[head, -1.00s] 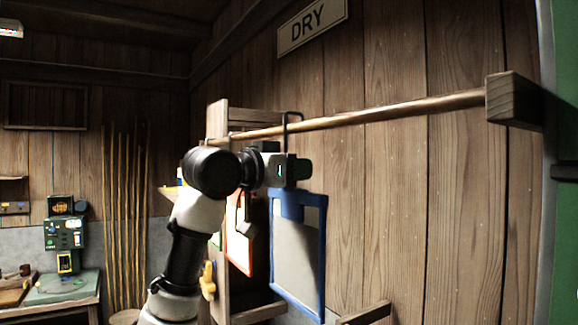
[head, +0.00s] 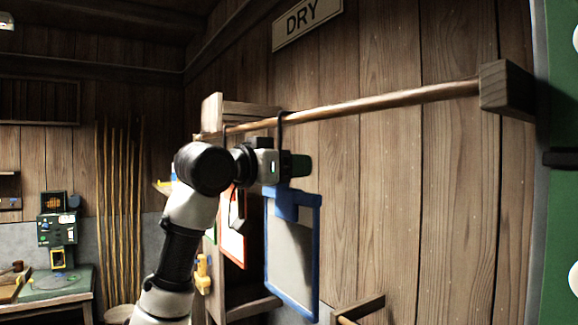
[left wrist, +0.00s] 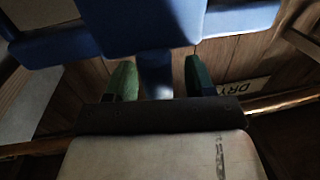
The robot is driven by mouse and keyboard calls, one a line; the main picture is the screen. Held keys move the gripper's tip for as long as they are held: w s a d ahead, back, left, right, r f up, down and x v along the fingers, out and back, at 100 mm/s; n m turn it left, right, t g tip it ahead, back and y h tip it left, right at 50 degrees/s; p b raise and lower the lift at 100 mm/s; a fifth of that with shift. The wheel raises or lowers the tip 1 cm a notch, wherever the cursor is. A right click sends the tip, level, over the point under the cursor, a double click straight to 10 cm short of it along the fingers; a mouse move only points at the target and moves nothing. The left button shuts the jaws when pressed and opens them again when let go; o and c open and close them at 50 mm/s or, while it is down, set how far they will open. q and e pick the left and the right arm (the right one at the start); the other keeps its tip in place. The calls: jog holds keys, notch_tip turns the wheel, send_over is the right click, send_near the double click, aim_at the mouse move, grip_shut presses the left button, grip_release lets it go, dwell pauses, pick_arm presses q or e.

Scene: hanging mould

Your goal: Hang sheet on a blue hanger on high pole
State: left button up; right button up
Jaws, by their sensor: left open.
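The blue hanger (head: 318,235) is a blue frame around a pale grey sheet (head: 290,258). It hangs upright below the high pole (head: 400,98), with its dark hook (head: 281,125) over the pole. My left gripper (head: 297,166) is just below the pole, at the top of the hanger. In the left wrist view the green fingertips (left wrist: 160,80) are apart, on either side of the blue stem, with gaps showing. The hanger's blue body (left wrist: 140,25) also shows there. The gripper hides part of the hook and stem. My right gripper is out of view.
An orange-framed sheet (head: 233,240) hangs to the left, behind my arm. A wooden block (head: 507,90) holds the pole's right end. The pole is bare between hook and block. A lower wooden bar (head: 360,308) juts out below.

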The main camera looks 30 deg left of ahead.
pick_arm(q)
jog(key=shift+s+a, duration=0.1)
jog(key=shift+s, duration=0.2)
jog(key=b+v, duration=0.5)
jog(key=v, duration=0.5)
jog(key=shift+s+f, duration=0.1)
jog(key=shift+s, duration=0.05)
